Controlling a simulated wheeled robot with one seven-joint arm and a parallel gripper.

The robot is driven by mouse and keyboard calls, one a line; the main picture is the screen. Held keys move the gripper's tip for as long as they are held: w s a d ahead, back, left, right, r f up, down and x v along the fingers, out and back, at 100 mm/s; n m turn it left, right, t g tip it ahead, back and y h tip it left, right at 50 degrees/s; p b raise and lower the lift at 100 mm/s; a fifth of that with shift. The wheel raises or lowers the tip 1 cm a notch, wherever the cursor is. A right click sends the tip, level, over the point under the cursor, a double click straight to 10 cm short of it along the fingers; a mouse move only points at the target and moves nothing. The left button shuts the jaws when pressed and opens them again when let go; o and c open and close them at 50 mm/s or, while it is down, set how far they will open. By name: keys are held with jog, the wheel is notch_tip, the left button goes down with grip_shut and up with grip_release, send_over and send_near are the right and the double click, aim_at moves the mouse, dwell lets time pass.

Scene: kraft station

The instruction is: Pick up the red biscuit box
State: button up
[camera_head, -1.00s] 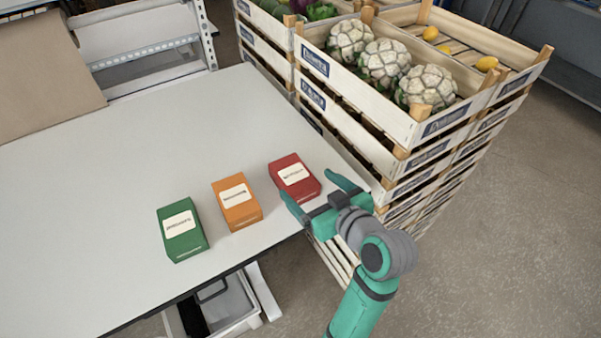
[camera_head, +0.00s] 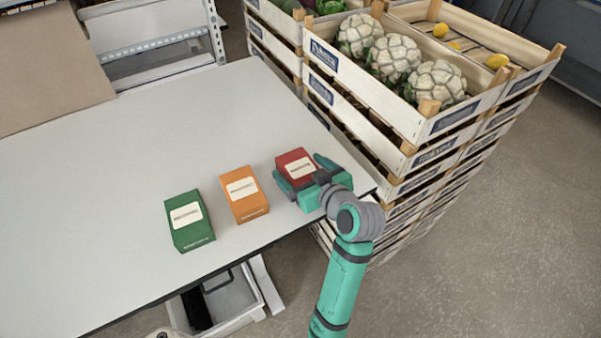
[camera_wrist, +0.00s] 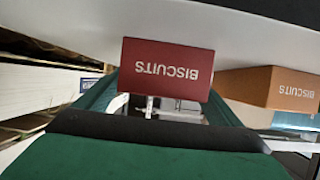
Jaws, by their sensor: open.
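The red biscuit box (camera_head: 294,165) stands upright at the right end of a row of boxes near the table's front right edge. In the wrist view its face (camera_wrist: 167,69) reads "BISCUITS" upside down. My gripper (camera_head: 300,170) is open, with one finger on each side of the red box. In the wrist view the fingers reach forward to the left and right of the box, and the box sits between them. Whether the fingers touch it cannot be told. The lower part of the box is partly hidden by my gripper.
An orange box (camera_head: 243,194) stands just left of the red box, and a green box (camera_head: 189,221) farther left on the white table (camera_head: 110,180). Stacked wooden crates (camera_head: 400,150) with cauliflowers stand close to the table's right side. The table behind the boxes is clear.

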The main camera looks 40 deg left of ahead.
jog(key=c, duration=1.3)
jog(key=shift+r, duration=0.15)
